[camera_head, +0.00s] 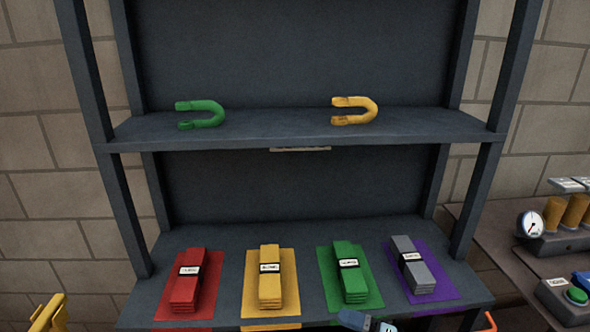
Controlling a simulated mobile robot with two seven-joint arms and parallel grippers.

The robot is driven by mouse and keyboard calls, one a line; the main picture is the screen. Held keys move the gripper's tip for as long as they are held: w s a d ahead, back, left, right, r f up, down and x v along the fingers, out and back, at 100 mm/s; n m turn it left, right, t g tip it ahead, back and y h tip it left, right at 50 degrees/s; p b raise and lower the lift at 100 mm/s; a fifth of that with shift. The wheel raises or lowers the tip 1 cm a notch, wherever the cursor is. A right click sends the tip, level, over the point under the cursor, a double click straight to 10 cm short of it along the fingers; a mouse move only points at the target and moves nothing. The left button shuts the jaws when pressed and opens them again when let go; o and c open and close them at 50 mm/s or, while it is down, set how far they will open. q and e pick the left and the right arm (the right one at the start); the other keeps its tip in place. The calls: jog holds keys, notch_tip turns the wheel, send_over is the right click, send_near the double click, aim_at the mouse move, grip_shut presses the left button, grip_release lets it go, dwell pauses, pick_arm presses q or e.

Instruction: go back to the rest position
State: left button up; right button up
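Neither of my grippers shows clearly in the head view. The dark shelf rack (300,130) stands straight in front of me. On its upper shelf a green U-shaped piece (207,118) lies at the left and a yellow U-shaped piece (362,111) right of the middle. On the lower shelf lie a red stack (187,285), a yellow stack (270,285), a green stack (350,280) and a grey stack (415,268).
A side bench (470,235) at right carries a gauge (530,225), yellow cylinders (572,212) and a green button box (574,297). A yellow part (48,314) shows at bottom left and a blue-grey part (357,320) at bottom centre, both cut off. The upper shelf's middle is bare.

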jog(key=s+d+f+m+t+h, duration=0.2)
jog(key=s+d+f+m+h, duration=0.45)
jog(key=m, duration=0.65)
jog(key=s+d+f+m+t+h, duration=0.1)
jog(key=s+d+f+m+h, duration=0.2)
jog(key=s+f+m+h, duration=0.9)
pick_arm(q)
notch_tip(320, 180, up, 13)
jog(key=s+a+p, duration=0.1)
jog(key=p, duration=1.5)
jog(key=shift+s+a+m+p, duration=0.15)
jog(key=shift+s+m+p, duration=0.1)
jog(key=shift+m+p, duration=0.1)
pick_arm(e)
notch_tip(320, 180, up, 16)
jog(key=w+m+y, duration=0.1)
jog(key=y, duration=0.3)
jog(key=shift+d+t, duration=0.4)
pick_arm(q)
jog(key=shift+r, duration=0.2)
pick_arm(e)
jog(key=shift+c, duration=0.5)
